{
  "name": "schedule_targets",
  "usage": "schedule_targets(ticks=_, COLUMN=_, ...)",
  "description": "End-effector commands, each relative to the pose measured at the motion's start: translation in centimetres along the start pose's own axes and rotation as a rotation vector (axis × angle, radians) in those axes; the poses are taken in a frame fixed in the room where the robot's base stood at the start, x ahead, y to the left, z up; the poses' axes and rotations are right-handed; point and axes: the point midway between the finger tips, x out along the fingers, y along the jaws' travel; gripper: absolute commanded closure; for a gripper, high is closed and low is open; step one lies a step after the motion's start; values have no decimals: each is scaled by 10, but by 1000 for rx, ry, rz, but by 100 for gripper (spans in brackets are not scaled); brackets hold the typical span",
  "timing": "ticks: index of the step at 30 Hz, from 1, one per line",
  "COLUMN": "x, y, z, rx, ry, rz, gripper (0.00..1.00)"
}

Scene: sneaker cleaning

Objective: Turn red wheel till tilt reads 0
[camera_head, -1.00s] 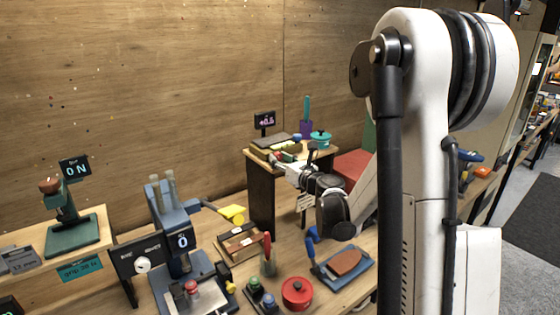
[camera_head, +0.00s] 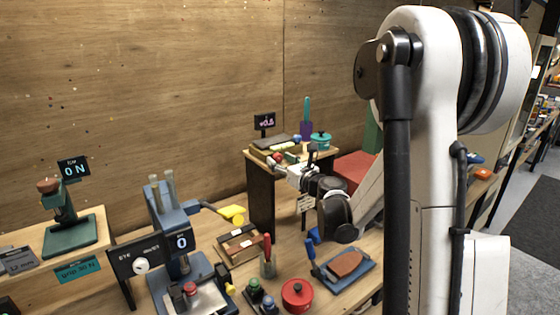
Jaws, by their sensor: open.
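A small red wheel (camera_head: 277,158) sits at the front left of the raised wooden stand (camera_head: 262,200), among small parts. Behind it a small black display (camera_head: 264,121) shows a magenta reading, too small to read surely; it does not look like a plain 0. My gripper (camera_head: 280,166) is at the front edge of the stand, close to the red wheel. Its jaws are open. The fingertips are tiny and partly merge with the parts around them, so I cannot tell whether they touch the wheel.
A teal pot (camera_head: 320,139) and a purple holder (camera_head: 306,130) stand behind on the stand. Below are a red round pot (camera_head: 297,294), a blue tray with a brown sole (camera_head: 345,266) and a blue press (camera_head: 172,225). My arm covers the right side.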

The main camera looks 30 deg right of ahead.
Motion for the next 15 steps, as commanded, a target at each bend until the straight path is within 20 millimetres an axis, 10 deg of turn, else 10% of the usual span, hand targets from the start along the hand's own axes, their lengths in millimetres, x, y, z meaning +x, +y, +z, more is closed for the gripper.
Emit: schedule_targets(ticks=15, x=-92, y=-1, z=0, rx=0, ry=0, rz=-2, gripper=56)
